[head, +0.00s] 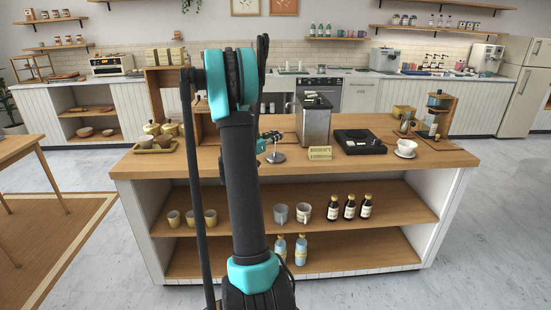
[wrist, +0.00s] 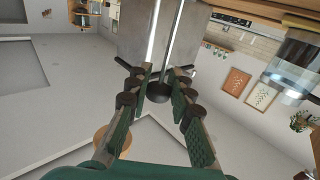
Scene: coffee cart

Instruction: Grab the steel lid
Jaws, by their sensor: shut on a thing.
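The steel lid (head: 276,158) is a small shiny disc by the counter's front edge, left of the steel box in the head view. My gripper (head: 270,137) is just above it. In the wrist view my gripper (wrist: 161,76) is shut, with a dark round knob between its fingers; this appears to be the lid's knob. The steel disc itself does not show clearly there. I cannot tell whether the lid touches the counter or hangs just above it.
A tall steel box (head: 314,124) stands close to the right of my gripper; it also fills the top of the wrist view (wrist: 190,30). A small sign (head: 320,153), a black scale (head: 360,141) and a white cup (head: 406,148) stand further right. A tray (head: 153,149) is left.

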